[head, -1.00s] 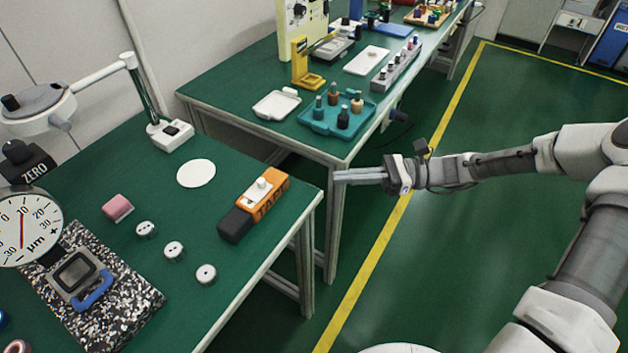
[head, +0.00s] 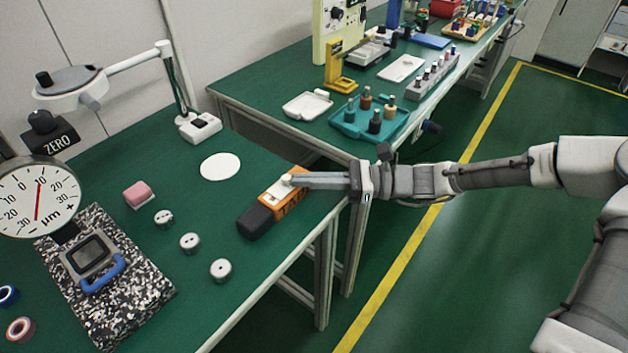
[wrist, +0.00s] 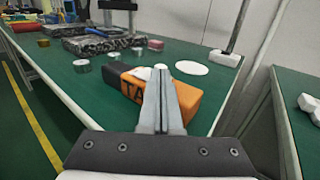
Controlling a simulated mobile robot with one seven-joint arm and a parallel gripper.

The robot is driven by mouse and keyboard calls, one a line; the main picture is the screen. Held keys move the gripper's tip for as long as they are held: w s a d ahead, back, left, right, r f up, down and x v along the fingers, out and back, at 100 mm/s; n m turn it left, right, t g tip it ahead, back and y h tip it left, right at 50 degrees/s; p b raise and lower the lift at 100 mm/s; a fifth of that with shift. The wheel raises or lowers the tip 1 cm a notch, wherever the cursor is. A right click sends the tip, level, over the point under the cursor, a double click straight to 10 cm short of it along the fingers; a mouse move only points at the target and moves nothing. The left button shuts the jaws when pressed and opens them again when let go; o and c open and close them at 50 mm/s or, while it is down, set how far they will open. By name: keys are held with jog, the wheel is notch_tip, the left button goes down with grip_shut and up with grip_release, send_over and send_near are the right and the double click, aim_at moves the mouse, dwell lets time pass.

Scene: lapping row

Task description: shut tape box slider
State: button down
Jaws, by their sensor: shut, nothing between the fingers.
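The tape box (head: 264,215) is orange with a dark end and lies near the right edge of the nearer green table. It carries a white slider with a small round knob (head: 287,180) on top. My gripper (head: 283,180) is shut and empty, its fingertips at the knob in the head view; whether they touch it I cannot tell. In the wrist view the shut fingers (wrist: 160,72) cover part of the orange tape box (wrist: 186,98), and a bit of white slider (wrist: 143,73) shows beside the tips.
A white disc (head: 220,166) lies behind the box. Several small metal cylinders (head: 190,243) and a pink block (head: 139,194) lie to its left. A lamp base (head: 199,126) stands at the back. A teal tray (head: 370,122) with bottles sits on the farther table.

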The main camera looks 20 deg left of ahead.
jog(key=shift+s, duration=0.1)
jog(key=shift+s+a+r+p, duration=0.25)
jog(key=shift+s+p, duration=0.25)
jog(key=shift+p, duration=0.4)
jog(key=shift+s+a+f+p, duration=0.15)
jog(key=shift+s+f+p, duration=0.05)
jog(key=shift+s+p, duration=0.15)
jog(key=shift+f, duration=0.1)
